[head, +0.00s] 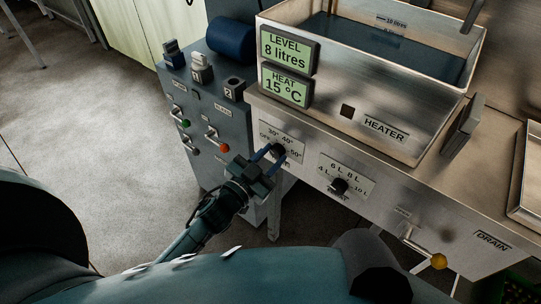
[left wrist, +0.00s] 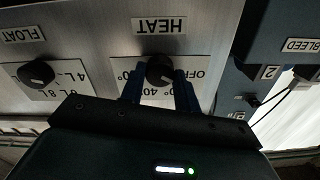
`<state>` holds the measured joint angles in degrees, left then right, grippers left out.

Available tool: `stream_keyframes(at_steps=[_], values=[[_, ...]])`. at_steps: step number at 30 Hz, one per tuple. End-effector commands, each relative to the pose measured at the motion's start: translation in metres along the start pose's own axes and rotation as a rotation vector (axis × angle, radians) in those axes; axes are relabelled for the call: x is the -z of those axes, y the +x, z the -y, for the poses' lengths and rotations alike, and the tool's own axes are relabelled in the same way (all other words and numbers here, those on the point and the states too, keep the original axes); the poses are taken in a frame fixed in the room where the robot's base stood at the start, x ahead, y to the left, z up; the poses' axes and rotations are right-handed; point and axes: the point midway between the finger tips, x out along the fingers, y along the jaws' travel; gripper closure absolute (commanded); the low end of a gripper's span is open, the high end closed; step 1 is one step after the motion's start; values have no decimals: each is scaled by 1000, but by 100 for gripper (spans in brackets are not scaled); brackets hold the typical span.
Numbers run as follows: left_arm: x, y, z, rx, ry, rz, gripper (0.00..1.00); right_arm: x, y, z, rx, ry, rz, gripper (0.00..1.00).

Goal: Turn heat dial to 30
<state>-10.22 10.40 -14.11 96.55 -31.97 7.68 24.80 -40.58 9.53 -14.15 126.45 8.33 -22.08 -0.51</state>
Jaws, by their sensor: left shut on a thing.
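The heat dial (head: 279,150) is a small black knob on a white scale plate on the steel front panel, with 30°, 40° and 50° marks around it. In the left wrist view the dial (left wrist: 159,68) appears upside down beside its HEAT label (left wrist: 159,26). My left gripper (head: 271,154) is shut on the dial, with one blue finger on each side; its fingers also show in the left wrist view (left wrist: 159,90). The heat display (head: 286,87) reads 15 °C. My right gripper is not in view.
The float dial (head: 338,186) is to the right of the heat dial. A level display (head: 288,50) reads 8 litres. A grey control box with switches and levers (head: 200,110) stands at left.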

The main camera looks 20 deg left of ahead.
Motion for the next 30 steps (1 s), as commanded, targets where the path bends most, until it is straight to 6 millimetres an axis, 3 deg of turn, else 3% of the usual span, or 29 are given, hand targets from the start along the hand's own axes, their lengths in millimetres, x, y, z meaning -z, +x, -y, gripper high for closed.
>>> stream_keyframes(at_steps=[15,30], values=[[0,0,0,0,435,0,91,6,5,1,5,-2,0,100],[0,0,0,0,617,-1,91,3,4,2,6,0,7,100]])
